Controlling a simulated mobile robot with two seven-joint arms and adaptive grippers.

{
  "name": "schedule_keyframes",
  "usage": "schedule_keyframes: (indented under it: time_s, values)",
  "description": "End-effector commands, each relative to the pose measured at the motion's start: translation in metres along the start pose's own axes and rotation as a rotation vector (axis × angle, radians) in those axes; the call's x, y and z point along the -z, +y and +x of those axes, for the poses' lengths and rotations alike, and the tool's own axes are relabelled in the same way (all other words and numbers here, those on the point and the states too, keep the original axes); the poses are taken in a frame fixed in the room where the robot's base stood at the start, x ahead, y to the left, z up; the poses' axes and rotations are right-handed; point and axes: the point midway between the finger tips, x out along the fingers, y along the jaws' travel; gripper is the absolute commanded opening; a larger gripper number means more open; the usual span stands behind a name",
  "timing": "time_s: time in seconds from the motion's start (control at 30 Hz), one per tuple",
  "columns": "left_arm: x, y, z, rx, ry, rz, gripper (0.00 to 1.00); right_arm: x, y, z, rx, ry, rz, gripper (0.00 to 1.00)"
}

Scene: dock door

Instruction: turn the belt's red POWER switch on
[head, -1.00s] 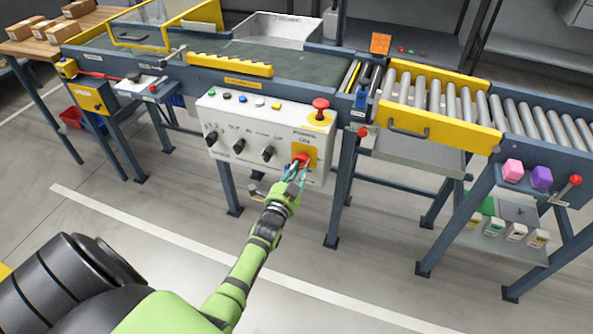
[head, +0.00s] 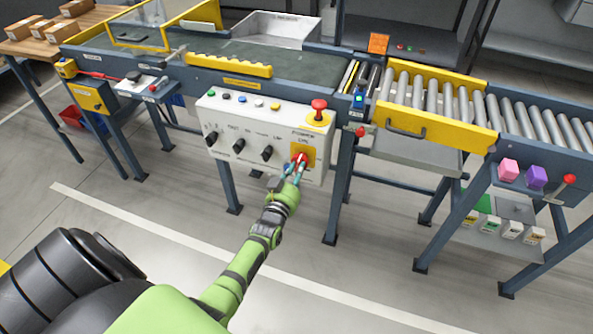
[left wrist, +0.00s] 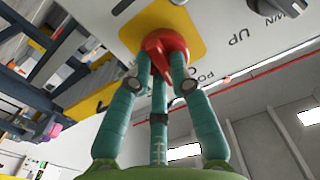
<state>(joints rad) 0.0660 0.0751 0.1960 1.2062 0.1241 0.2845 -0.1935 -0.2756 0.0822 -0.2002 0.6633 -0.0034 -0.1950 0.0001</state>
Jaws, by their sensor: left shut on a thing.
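The red POWER switch (head: 300,159) sits on a yellow plate at the lower right of the white control panel (head: 228,146) on the belt's front. My left gripper (head: 295,170) reaches up to it from below and its fingertips are on the red knob. In the left wrist view the red knob (left wrist: 166,48) lies between the teal fingers of the gripper (left wrist: 165,72), which are closed on it. The fingers hide part of the knob, and I cannot tell its setting. My right gripper is not in view.
A red mushroom button (head: 318,106) stands above on the same panel. Several black knobs (head: 239,143) sit left of the switch. The roller conveyor (head: 440,100) with a yellow guard extends right. The floor in front (head: 390,280) is clear.

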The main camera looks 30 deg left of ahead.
Motion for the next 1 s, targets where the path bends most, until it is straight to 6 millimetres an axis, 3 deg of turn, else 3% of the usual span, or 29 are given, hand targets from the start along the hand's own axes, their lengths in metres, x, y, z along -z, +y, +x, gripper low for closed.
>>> schedule_keyframes:
  time_s: [0.37,0.87,0.9,0.93,1.0]
  values:
    - [0.0011,0.0002,0.0001,-0.001,0.001,-0.136,0.00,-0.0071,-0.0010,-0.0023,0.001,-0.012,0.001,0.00]
    - [0.0013,0.0001,0.0001,0.000,0.002,-0.154,0.00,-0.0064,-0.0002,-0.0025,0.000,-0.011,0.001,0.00]
    - [0.0014,0.0001,0.0001,0.000,0.002,-0.154,0.33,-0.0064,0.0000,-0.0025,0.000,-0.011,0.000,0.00]
    - [0.0014,0.0001,0.0001,0.000,0.002,-0.154,0.45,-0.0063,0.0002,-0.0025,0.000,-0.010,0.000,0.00]
    - [0.0013,0.0000,0.0001,0.000,0.002,-0.153,0.45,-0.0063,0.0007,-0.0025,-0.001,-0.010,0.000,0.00]
